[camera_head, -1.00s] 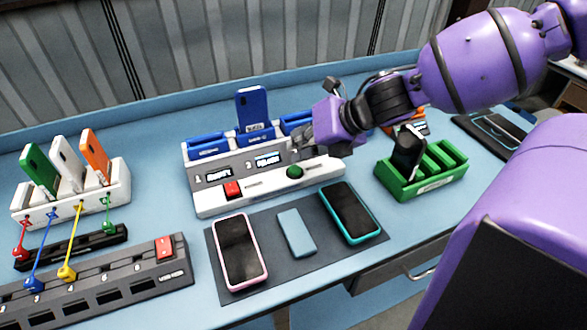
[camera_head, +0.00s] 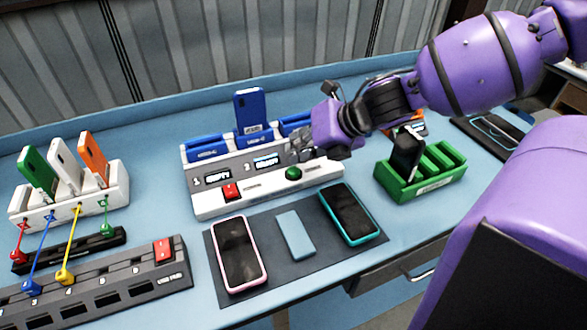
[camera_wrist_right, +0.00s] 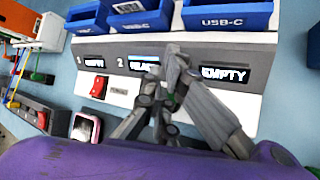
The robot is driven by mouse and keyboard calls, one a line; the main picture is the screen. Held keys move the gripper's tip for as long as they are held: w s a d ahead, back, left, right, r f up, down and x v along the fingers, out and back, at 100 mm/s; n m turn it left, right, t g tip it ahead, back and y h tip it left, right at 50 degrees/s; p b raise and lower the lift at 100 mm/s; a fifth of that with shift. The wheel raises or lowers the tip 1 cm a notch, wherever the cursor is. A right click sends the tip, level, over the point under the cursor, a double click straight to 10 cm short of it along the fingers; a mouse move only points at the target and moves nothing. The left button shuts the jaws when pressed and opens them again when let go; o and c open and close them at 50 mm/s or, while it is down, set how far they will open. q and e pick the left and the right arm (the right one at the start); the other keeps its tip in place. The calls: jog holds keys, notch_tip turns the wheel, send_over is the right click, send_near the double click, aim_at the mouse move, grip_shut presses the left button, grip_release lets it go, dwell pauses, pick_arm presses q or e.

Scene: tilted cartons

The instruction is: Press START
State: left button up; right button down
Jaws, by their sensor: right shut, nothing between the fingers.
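A white and grey charging station (camera_head: 330,171) stands mid-table with blue slots on top. A blue phone (camera_head: 251,110) stands upright in its middle slot. A green round button (camera_head: 293,173) and a red square button (camera_head: 231,191) sit on its front ledge. The red button also shows in the right wrist view (camera_wrist_right: 98,87). I cannot read a START label. My right gripper (camera_head: 299,153) is shut and empty, just above the green button and apart from it in the head view. In the right wrist view its fingers (camera_wrist_right: 165,75) cover most of that button. My left gripper is not in view.
A dark mat (camera_head: 272,237) in front holds a pink-framed phone (camera_head: 239,252), a pale blue block (camera_head: 296,233) and a teal-framed phone (camera_head: 350,212). A green rack (camera_head: 430,186) stands at right. A white phone dock (camera_head: 68,196) and a grey USB hub (camera_head: 110,277) stand at left.

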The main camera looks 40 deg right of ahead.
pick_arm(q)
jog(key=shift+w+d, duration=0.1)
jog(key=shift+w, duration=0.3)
pick_arm(e)
jog(key=shift+f, duration=0.45)
pick_arm(q)
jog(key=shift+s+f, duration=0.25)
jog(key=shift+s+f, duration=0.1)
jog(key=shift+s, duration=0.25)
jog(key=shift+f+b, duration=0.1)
jog(key=shift+b, duration=0.2)
pick_arm(e)
jog(key=shift+f, duration=0.3)
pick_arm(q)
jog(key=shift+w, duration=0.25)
pick_arm(e)
jog(key=shift+f, duration=0.2)
jog(key=shift+r, duration=0.15)
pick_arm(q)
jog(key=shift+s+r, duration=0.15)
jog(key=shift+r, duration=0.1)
pick_arm(e)
jog(key=shift+r, duration=0.8)
jog(key=shift+r, duration=0.1)
